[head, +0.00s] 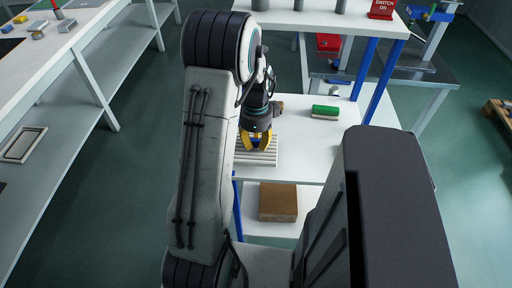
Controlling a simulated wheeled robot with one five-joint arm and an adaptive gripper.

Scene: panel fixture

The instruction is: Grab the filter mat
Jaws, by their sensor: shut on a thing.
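A pale ribbed, flat piece (268,158), which I take to be the filter mat, lies at the left front of the white table. My gripper (256,148), with yellow fingers, points down over it and is shut on it. The fingertips overlap its ribs, so the exact contact is hard to see. My arm hides the piece's left side.
A green-topped block (325,110) lies on the white table (315,155), right of my gripper. A brown box (278,202) sits on the shelf below. A raised shelf with a red "switch on" sign (382,9) stands behind. The table's right middle is clear.

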